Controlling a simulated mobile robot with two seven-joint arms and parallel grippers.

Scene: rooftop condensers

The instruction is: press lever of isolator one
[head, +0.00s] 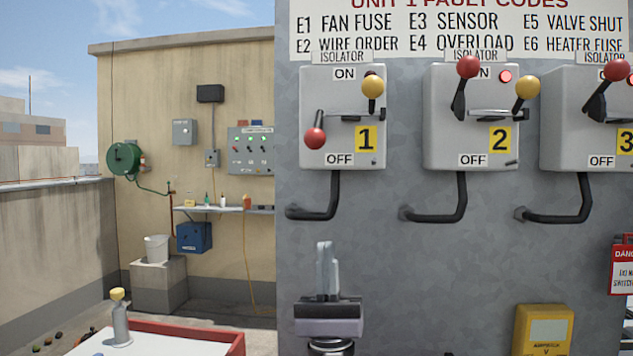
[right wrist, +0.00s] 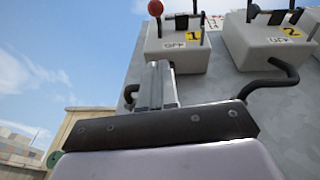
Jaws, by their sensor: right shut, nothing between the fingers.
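Isolator one (head: 345,117) is a grey box with a yellow "1" label on the grey panel in the head view. Its lever's red knob (head: 314,138) is low on the left, towards OFF. A yellow knob (head: 373,86) on a small arm is at its upper right. My right gripper (head: 326,250) points up below the box, shut and empty, apart from the lever. In the right wrist view the shut fingers (right wrist: 158,72) point up towards isolator one (right wrist: 171,45), whose red knob (right wrist: 155,7) shows at upper left. My left gripper is not in view.
Isolator two (head: 467,140) and isolator three (head: 578,135) stand to the right, their red knobs up. Bent conduits (head: 334,190) hang under the boxes. A yellow meter (head: 543,330) is at lower right. A white-topped table (head: 150,343) with a red edge is at lower left.

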